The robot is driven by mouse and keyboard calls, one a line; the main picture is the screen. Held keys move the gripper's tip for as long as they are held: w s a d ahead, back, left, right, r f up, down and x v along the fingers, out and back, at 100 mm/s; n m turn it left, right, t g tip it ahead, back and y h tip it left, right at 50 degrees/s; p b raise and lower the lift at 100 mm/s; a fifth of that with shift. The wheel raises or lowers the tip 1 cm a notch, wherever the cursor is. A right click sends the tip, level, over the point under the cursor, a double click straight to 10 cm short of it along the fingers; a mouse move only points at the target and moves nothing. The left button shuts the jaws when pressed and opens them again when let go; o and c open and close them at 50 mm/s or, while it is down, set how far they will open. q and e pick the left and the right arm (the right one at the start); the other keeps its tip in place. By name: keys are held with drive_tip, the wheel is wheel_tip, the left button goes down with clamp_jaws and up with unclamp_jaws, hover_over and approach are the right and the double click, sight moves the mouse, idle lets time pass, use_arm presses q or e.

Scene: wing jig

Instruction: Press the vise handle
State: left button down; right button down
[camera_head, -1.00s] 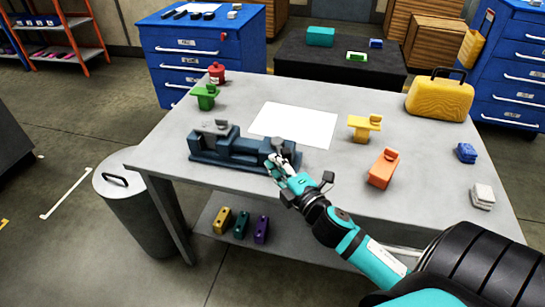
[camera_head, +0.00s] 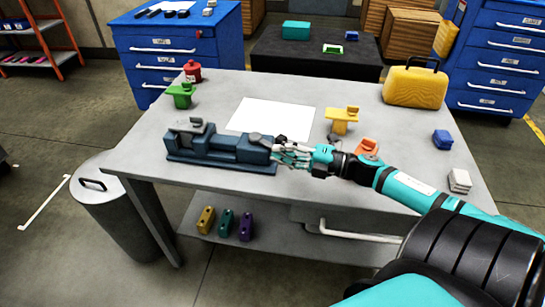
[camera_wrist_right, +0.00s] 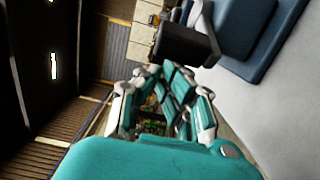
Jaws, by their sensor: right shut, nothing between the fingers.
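The dark blue vise (camera_head: 215,148) lies on the grey table's front left part, with a grey part on its left top. The vise handle (camera_head: 260,138) looks like a dark knob at its right end. In the right wrist view a dark block (camera_wrist_right: 185,42), probably this handle, is just beyond my fingers, with the blue vise body (camera_wrist_right: 245,38) beside it. My right gripper (camera_head: 277,153) is at the vise's right end, pointing left. Its fingers are shut and empty, close to the handle; I cannot tell whether they touch it. My left gripper is out of view.
A white sheet (camera_head: 272,117) lies behind the vise. A green part (camera_head: 181,95), a red canister (camera_head: 192,71), a yellow part (camera_head: 342,120), an orange part (camera_head: 367,147) and a yellow case (camera_head: 414,87) stand on the table (camera_head: 340,195). A bin (camera_head: 112,205) stands at the left.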

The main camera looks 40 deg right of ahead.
sight(285, 142)
drive_tip(key=d, duration=0.2)
drive_tip(key=d+n+y, duration=0.1)
drive_tip(key=d, duration=0.1)
drive_tip(key=shift+w+g, duration=0.3)
drive_tip(key=shift+r, duration=0.15)
idle(0.3)
